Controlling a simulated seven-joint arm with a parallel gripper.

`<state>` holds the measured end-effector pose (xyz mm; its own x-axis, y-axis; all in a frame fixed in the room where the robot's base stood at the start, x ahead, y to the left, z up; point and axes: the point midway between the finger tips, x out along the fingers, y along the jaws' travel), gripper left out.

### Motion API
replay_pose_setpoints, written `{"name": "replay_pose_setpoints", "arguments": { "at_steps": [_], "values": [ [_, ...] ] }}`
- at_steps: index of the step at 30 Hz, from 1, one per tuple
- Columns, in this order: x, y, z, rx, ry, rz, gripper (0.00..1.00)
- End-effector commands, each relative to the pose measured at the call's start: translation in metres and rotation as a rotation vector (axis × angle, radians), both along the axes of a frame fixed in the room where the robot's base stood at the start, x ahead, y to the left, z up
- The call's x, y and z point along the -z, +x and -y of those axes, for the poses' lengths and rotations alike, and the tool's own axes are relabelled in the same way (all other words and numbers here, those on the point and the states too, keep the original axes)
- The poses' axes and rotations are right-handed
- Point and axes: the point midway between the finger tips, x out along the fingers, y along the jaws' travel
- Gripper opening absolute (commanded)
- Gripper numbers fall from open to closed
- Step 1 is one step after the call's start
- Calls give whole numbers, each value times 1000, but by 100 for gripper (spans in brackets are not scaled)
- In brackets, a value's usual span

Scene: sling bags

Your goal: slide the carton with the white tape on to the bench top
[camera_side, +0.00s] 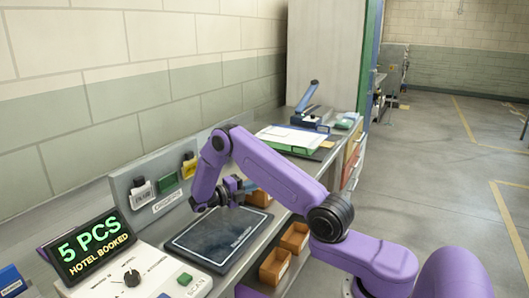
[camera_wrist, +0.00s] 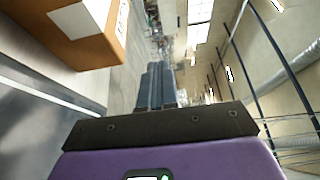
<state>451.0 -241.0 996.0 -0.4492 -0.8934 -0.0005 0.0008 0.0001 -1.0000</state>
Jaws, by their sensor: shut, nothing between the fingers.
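In the wrist view a brown box (camera_wrist: 88,52) with white patches shows at the upper left, cut off by the frame edge. It may be the carton with the white tape, but I cannot tell tape from label. My gripper (camera_wrist: 158,72) is shut and empty, its dark fingers to the right of the box and apart from it in that picture. In the side view my gripper (camera_side: 233,184) is above the dark pad on the bench top (camera_side: 258,225). No carton with white tape can be made out for certain there.
A dark pad (camera_side: 217,238) lies below my gripper. Orange-brown bins (camera_side: 295,238) line the bench front. A display (camera_side: 90,247) and a control panel (camera_side: 140,270) stand at the left. Papers (camera_side: 290,137) and a blue-handled device (camera_side: 308,112) are at the far end.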

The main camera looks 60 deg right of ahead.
Motion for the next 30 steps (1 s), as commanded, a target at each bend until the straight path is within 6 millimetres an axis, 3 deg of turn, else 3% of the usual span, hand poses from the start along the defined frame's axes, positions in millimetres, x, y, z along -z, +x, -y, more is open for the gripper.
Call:
{"name": "replay_pose_setpoints", "arguments": {
  "at_steps": [8,21,30],
  "values": [
    [-55,0,0,1,-1,4,0],
    [-52,29,91,3,0,2,0],
    [-51,46,140,2,0,1,0]
  ]
}}
